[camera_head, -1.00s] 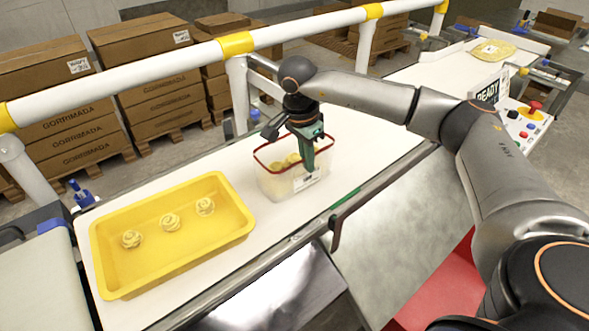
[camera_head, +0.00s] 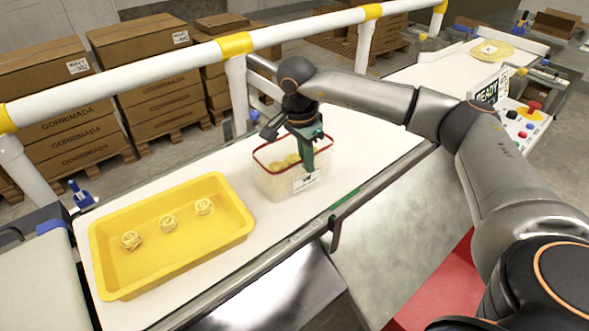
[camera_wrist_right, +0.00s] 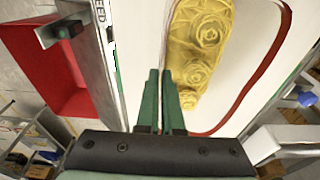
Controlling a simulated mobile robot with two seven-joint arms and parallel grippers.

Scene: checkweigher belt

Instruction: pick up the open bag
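The open bag (camera_head: 272,184) is clear with a red rim and a white label, and stands upright on the white belt. Yellow pasta nests lie inside it; they also show in the right wrist view (camera_wrist_right: 205,50). My right gripper (camera_head: 308,168) points down at the bag's near right side, its green fingers at the rim and wall. In the right wrist view its fingers (camera_wrist_right: 162,100) are close together, with the bag wall seemingly between them. The fingertips' exact grip is partly hidden. My left gripper is not in view.
A yellow tray (camera_head: 240,238) with three nests sits left of the bag on the belt (camera_head: 375,140). A white rail with yellow bands (camera_head: 236,44) runs behind. A control box with a red button (camera_head: 534,106) stands at right. A yellow bag (camera_head: 492,50) lies farther along.

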